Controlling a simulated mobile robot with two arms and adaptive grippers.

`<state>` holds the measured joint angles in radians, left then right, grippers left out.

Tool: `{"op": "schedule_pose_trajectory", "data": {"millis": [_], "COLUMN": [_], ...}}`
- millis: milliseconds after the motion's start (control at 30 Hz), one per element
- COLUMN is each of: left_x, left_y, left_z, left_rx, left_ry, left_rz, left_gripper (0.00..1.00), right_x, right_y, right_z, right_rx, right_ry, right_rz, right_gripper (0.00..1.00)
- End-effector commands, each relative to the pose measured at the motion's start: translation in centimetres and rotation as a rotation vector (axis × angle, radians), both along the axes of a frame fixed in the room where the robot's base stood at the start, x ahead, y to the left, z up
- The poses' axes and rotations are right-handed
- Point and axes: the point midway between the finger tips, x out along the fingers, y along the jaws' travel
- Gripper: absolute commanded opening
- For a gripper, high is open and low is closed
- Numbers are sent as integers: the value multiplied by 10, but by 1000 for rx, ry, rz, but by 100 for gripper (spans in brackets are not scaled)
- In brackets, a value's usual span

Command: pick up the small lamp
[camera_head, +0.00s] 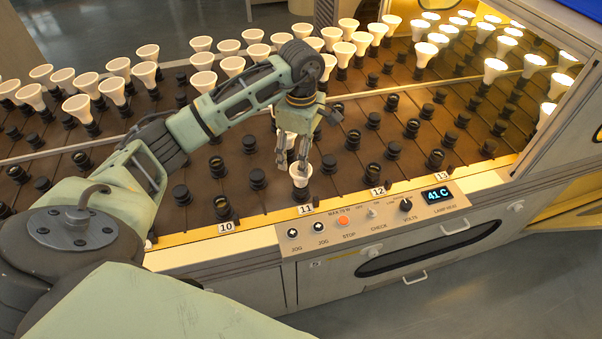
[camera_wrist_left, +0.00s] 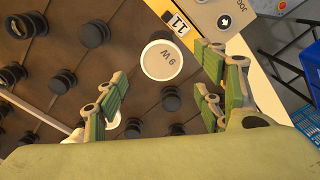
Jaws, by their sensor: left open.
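A small white lamp (camera_head: 300,173) stands upright in a socket in the front row, by the label 11. In the left wrist view the same lamp (camera_wrist_left: 162,60) shows its round face, marked "9 W". My left gripper (camera_head: 293,155) points down just behind and above it, with fingers apart. In the left wrist view the lamp lies ahead of the open gripper (camera_wrist_left: 163,92), between the lines of its fingers and not clasped. Another white lamp (camera_wrist_left: 112,117) is partly hidden by a finger. My right gripper is not in view.
Several white lamps (camera_head: 113,89) stand in rows behind, and lit ones (camera_head: 494,69) at the right. Empty black sockets (camera_head: 257,178) surround the gripper. A control panel (camera_head: 376,217) with knobs and a display borders the front edge. A blue crate (camera_wrist_left: 312,66) stands at the right.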

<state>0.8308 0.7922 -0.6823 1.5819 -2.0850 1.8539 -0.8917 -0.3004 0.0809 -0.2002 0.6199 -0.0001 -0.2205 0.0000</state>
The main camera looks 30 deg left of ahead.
Motion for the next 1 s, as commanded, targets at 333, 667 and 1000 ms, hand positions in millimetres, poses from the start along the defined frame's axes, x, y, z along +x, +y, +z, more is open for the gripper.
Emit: {"op": "schedule_pose_trajectory", "data": {"millis": [333, 667, 1000], "left_x": [-1, 0, 0], "left_y": [0, 1, 1], "left_z": [-47, -61, -60], "left_rx": [-4, -4, -4], "left_ry": [2, -3, -3], "left_rz": [0, 0, 0], "left_gripper": [63, 63, 36], "right_x": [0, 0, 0], "right_y": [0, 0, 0], "right_z": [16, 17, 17], "right_rx": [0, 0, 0], "right_ry": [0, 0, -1], "right_rz": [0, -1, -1], "right_gripper": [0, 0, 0]}}
